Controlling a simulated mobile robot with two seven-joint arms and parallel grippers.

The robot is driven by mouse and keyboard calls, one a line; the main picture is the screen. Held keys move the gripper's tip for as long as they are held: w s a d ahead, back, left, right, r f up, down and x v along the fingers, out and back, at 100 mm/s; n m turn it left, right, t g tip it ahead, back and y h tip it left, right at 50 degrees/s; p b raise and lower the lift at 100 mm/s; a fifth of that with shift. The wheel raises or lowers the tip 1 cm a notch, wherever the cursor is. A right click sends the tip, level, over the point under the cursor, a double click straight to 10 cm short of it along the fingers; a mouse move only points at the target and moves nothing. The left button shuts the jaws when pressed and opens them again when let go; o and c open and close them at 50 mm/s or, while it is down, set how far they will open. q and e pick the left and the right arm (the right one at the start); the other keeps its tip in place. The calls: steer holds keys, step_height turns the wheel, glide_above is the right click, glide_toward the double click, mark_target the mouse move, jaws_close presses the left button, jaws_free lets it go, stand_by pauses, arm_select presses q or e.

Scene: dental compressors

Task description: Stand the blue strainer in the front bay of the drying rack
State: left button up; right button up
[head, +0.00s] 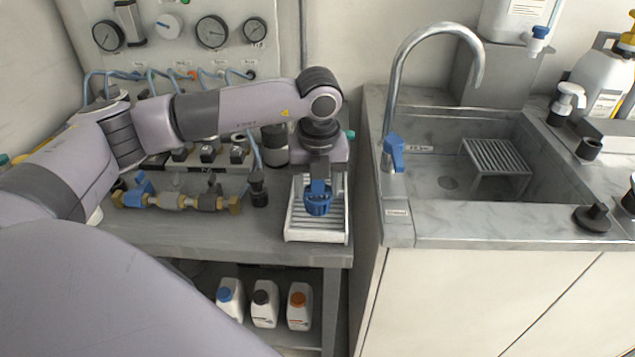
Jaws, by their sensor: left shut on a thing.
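The blue strainer (319,206) is a small ribbed blue piece, held upright beneath my left gripper (319,183). My left gripper is shut on its upper part and points straight down. The white drying rack (316,238) is a slatted tray on the right end of the grey bench. The strainer is over or within the rack's front half; I cannot tell whether it touches the rack. The back of the rack is partly hidden behind my gripper. My right gripper is not in view.
A sink (450,180) with a tall curved tap (397,90) stands to the right, across a gap. Bottles (264,304) stand on the shelf below.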

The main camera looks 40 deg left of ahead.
arm_select(q)
steer(key=shift+f, duration=0.1)
steer(key=shift+f+b, duration=1.05)
steer(key=shift+f, duration=0.2)
steer(key=o, duration=1.2)
steer(key=c, duration=0.4)
steer(key=shift+r, duration=0.2)
steer(key=shift+r+p, duration=2.65)
steer(key=shift+r, duration=1.25)
